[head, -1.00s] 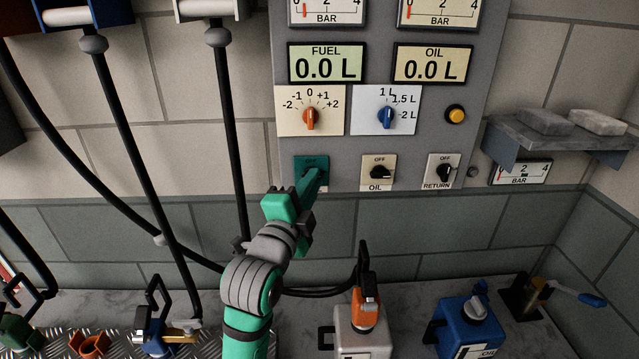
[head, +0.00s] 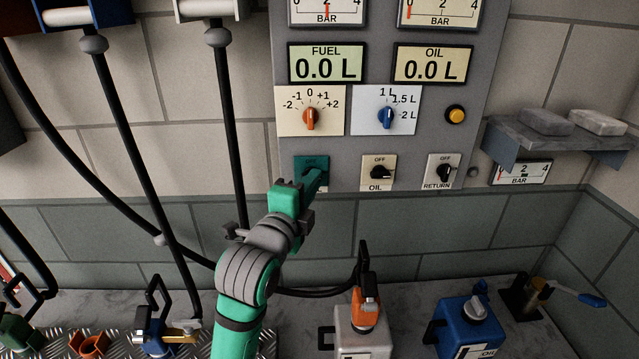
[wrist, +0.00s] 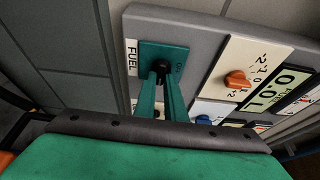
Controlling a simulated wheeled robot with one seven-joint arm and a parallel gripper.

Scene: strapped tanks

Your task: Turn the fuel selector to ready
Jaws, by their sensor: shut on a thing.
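The fuel selector is a small black knob (wrist: 160,71) on a teal plate (wrist: 178,50) labelled FUEL, at the lower left of the grey panel. The plate also shows in the head view (head: 306,161), where the fingers hide the knob. My gripper (wrist: 161,80) is shut on the knob, with one green finger on each side. In the head view my gripper (head: 316,180) reaches up to the plate from below left. The knob's exact pointing direction is hard to tell behind the fingers.
The oil selector (head: 379,173) and return selector (head: 443,172) sit right of it. Orange (head: 310,118) and blue (head: 385,116) dials are above. A black hose (head: 232,140) hangs close left. A white canister (head: 362,335) and blue canister (head: 468,325) stand on the bench below.

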